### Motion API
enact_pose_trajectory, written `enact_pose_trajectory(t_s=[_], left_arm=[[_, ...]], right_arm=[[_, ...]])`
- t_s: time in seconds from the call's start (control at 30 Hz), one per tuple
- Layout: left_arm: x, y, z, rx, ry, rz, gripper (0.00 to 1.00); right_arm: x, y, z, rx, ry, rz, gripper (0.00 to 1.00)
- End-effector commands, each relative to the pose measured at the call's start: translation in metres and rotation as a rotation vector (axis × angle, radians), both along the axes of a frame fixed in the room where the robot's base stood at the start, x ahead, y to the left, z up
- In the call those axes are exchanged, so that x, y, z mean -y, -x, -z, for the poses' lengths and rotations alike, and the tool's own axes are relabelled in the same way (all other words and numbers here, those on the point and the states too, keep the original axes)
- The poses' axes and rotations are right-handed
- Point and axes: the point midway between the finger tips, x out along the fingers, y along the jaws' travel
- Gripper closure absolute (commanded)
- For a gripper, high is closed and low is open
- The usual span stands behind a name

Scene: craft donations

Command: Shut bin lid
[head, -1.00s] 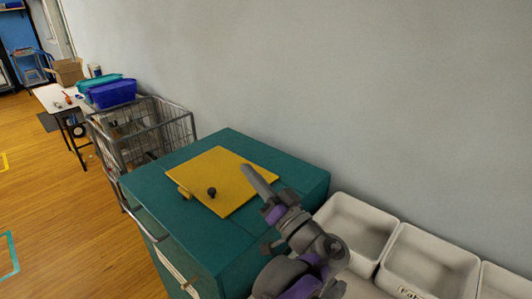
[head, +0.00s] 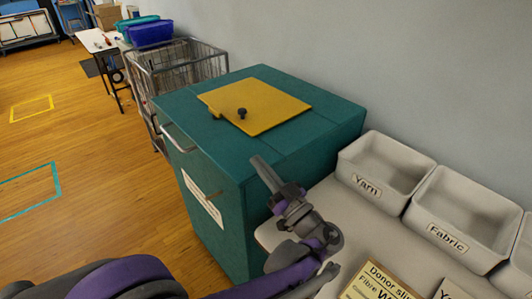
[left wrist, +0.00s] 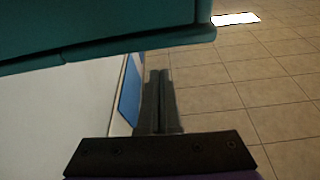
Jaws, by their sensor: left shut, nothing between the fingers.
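The teal bin (head: 225,171) stands against the wall. Its yellow lid (head: 275,108) with a black knob (head: 242,112) lies flat on the bin's top, with no visible gap under it. My left gripper (head: 258,161) is shut and empty. In the head view it shows in front of the bin's right side, below the lid and apart from it. In the left wrist view the closed fingers (left wrist: 158,78) point past a teal edge (left wrist: 110,30), which looks like the bin. My right gripper is not in view.
White trays marked Yarn (head: 368,185) and Fabric (head: 447,240) stand on a pale table (head: 345,222) right of the bin. A wire cart (head: 175,68) stands behind the bin. The wooden floor (head: 95,140) at left is clear.

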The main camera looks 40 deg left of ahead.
Motion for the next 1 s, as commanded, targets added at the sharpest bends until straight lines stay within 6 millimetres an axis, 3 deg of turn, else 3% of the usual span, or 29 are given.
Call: enact_pose_trajectory(t_s=[0.03,0.1,0.37,0.83,1.0], left_arm=[[0.0,0.0,0.015,0.016,0.001,0.0,1.0],[0.0,0.001,0.026,0.039,0.003,0.001,1.0],[0.0,0.004,0.045,0.083,0.012,0.0,1.0],[0.0,0.004,0.047,0.085,0.014,0.004,1.0],[-0.001,0.003,0.03,0.087,0.007,0.004,1.0]], right_arm=[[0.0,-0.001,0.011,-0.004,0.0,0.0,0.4],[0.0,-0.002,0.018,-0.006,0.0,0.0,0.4],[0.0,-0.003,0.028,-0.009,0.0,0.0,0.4],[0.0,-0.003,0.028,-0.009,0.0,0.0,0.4],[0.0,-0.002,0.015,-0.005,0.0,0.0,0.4]])
